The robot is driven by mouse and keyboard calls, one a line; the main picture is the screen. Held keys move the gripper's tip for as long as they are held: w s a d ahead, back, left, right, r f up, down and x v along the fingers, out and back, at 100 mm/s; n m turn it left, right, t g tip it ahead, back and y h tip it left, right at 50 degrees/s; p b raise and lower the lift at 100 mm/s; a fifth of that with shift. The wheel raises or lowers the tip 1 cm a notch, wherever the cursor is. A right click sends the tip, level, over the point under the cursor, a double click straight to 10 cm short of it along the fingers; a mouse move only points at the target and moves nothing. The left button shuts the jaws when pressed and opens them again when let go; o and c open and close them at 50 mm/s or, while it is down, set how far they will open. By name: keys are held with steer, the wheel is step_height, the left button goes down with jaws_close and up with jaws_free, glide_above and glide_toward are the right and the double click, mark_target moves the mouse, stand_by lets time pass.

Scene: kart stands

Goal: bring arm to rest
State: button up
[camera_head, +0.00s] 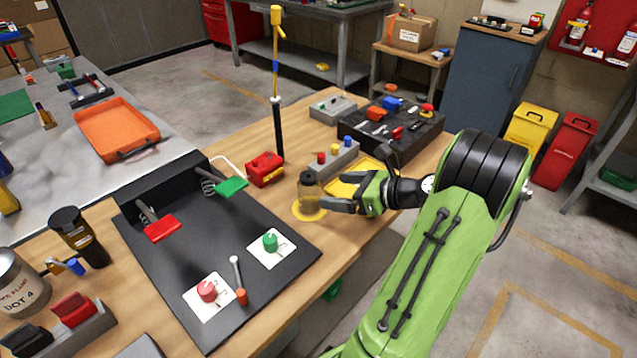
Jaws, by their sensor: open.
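My green arm (440,260) reaches in from the lower right over the front edge of the wooden bench. My gripper (338,197) is open, with its fingers pointing left at a small bottle with a dark cap (309,190). The bottle stands upright on a round yellow disc (310,212). The fingertips are close beside the bottle; I cannot tell whether they touch it. Part of the far finger is hidden.
A black pedal board (205,260) with red and green pedals lies left of my gripper. The floor right of the bench is mostly clear.

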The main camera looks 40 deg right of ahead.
steer(key=v, duration=0.2)
steer(key=shift+s+r, duration=0.1)
steer(key=shift+s, duration=0.15)
steer(key=w+a+r+n+g+p, duration=0.2)
steer(key=a+r+n+g, duration=0.2)
steer(key=a+n, duration=0.5)
steer(key=w+a+r+n+g+p, duration=0.35)
steer(key=a+n, duration=0.35)
steer(key=a, duration=0.3)
steer(key=s+a+r+n+h+p, duration=0.1)
steer(key=s+a+r+n, duration=0.2)
steer(key=s+a+n, duration=0.2)
steer(key=s+a+r+n+h+p, duration=0.2)
steer(key=s+a+r+n, duration=0.2)
steer(key=s+n, duration=0.6)
steer(key=shift+a+r+n+h, duration=0.3)
steer(key=shift+a+n, duration=0.15)
steer(key=shift+n, duration=0.55)
